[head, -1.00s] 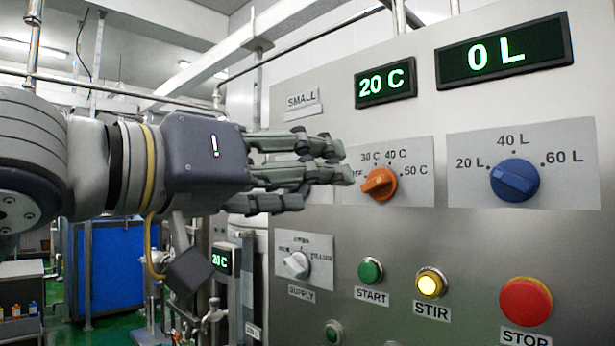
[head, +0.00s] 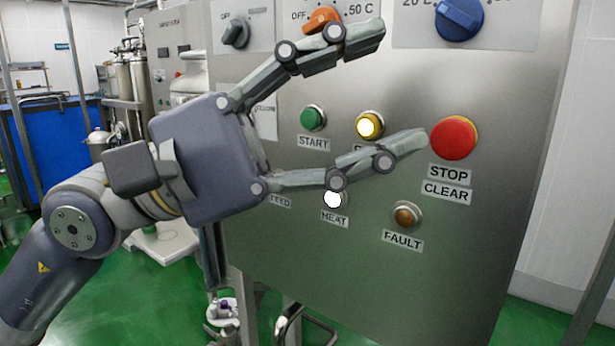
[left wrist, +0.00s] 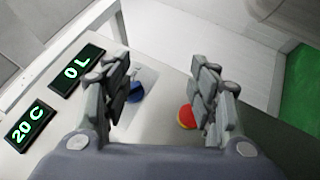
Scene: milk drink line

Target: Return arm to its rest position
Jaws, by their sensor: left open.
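My left gripper (head: 400,95) is open and empty in front of the steel control panel (head: 330,260) in the head view. Its upper finger overlaps the panel below the orange knob (head: 323,18), and its lower finger overlaps the panel close to the red stop button (head: 454,138). I cannot tell whether it touches the panel. In the left wrist view the two fingers (left wrist: 162,95) are spread apart, with the blue knob (left wrist: 135,92) and red button (left wrist: 186,117) behind them. My right gripper is not in view.
The green start button (head: 313,118), lit yellow button (head: 369,125), lit white heat lamp (head: 333,199) and fault lamp (head: 406,215) are on the panel. The wrist view shows displays reading 0 L (left wrist: 76,70) and 20 C (left wrist: 30,125). Green floor (head: 120,290) is free at lower left.

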